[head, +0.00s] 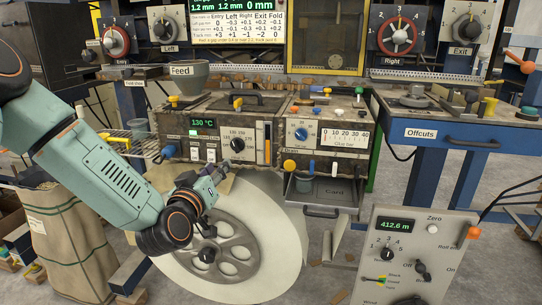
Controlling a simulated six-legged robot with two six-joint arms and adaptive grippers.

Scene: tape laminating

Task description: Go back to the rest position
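My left arm comes in from the left and reaches over the upper left part of a large pale roll (262,222) with a grey spoked hub. My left gripper (217,174) is at the roll's top left edge, just below the front of the control box with the green 130 °C display (204,123). The fingertips are small and partly lost against a tan patch beside them, so I cannot tell whether they are open or hold anything. My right arm and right gripper are out of the picture.
A metering panel (413,258) reading 412.6 m stands at the front right. A blue Offcuts bench (455,132) is at the right. A brown sack (68,240) stands at the left below my arm. Dial panels and a yellow-framed window line the back. Grey floor shows right of the roll.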

